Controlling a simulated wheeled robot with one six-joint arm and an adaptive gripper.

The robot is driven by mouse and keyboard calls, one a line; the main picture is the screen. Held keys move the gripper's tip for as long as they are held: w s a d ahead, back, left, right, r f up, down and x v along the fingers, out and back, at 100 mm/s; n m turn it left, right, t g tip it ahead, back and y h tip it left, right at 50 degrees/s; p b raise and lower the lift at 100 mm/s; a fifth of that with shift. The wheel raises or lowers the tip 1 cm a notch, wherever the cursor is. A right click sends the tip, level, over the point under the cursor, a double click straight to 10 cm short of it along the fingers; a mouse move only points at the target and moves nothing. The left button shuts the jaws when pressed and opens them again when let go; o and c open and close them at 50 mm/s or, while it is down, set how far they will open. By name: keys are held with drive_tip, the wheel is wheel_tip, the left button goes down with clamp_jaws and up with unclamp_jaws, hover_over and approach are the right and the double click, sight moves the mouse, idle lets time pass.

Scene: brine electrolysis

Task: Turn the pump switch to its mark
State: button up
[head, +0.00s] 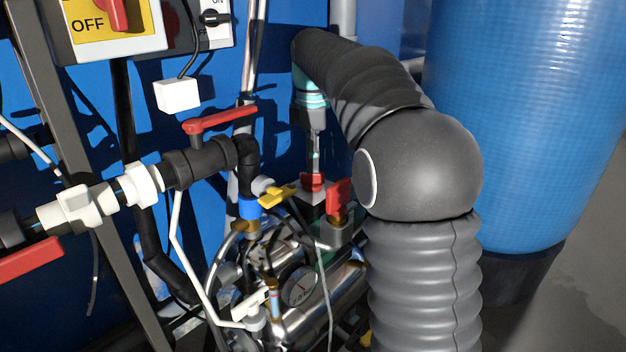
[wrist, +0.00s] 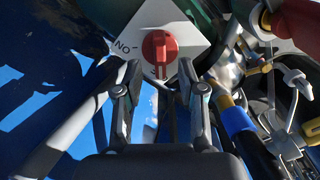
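The pump switch is a red round knob (wrist: 159,46) on a white plate (wrist: 200,32). In the wrist view, letters reading ON, seen upside down, stand with a short dash left of the knob. The knob's raised bar looks roughly upright in that view. In the head view the red knob (head: 313,181) sits on its pale box beneath my gripper (head: 316,160). In the wrist view my gripper (wrist: 160,75) is open, with its fingers to the left and right below the knob. Nothing is between them, and I cannot tell whether they touch the plate.
A black pipe with a red lever valve (head: 222,119) stands left of my arm. A yellow-handled valve (head: 278,196) and another red handle (head: 339,196) are close to the switch. A big blue tank (head: 530,120) stands at right.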

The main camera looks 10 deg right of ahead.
sight(313, 179)
drive_tip(key=shift+f+b, duration=0.3)
drive_tip(key=shift+f, duration=1.8)
clamp_jaws()
